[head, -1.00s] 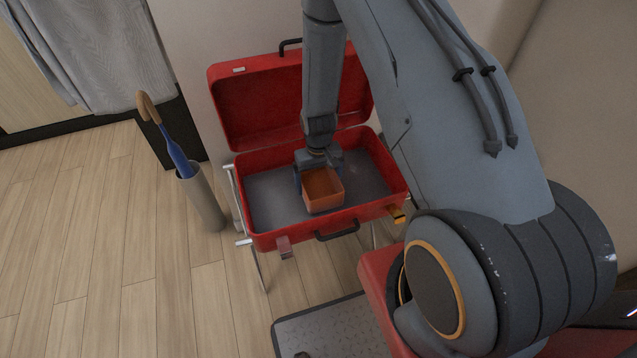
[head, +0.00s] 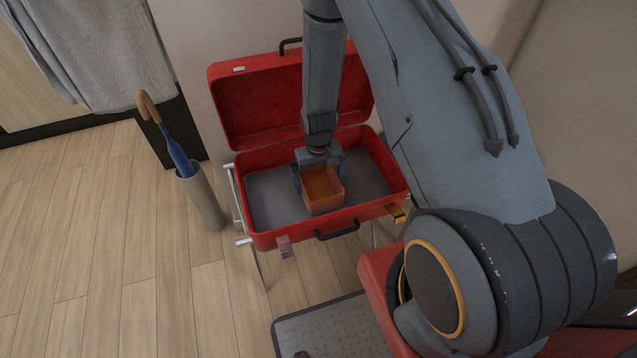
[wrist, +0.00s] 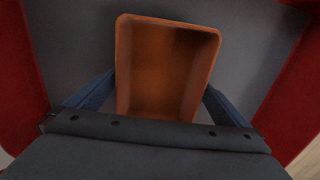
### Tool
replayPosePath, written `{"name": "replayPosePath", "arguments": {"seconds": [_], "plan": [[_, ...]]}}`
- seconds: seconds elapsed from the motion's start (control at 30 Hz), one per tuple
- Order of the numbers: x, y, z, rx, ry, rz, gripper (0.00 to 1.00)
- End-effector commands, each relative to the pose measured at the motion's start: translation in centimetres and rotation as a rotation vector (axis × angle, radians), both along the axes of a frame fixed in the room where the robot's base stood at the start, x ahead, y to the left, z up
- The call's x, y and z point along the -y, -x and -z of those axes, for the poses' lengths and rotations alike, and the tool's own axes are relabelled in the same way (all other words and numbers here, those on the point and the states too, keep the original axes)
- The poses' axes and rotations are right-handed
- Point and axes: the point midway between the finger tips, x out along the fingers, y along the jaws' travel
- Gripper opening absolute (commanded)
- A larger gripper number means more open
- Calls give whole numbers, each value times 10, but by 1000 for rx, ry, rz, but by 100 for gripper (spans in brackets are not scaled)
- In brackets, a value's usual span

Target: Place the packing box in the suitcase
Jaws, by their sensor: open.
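The packing box (head: 322,190) is a small open-topped orange box inside the open red suitcase (head: 284,240), upright over its grey floor. In the wrist view the box (wrist: 166,70) is empty, with the suitcase's grey lining (wrist: 70,50) around it. My gripper (head: 320,176) is low inside the suitcase at the box's back end. Its blue fingers (wrist: 158,98) are spread on both sides of the box and open. Small gaps seem to show between fingers and box walls. The box's underside is hidden, but it appears to rest on the suitcase floor.
The suitcase lid (head: 255,105) stands raised against the wall. The suitcase sits on a metal folding stand (head: 258,268). An umbrella (head: 178,152) stands in a grey holder (head: 204,200) to the left.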

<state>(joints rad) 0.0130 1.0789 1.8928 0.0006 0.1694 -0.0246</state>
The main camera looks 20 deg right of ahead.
Motion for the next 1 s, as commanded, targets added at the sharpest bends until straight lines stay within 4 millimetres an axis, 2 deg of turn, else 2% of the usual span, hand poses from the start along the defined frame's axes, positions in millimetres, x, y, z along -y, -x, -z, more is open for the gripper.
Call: {"name": "replayPosePath", "arguments": {"seconds": [0.5,0.87,1.0], "plan": [[0,-1,-87,3,0,0,100],[0,3,-120,2,0,0,100],[-2,17,-156,7,0,2,100]]}}
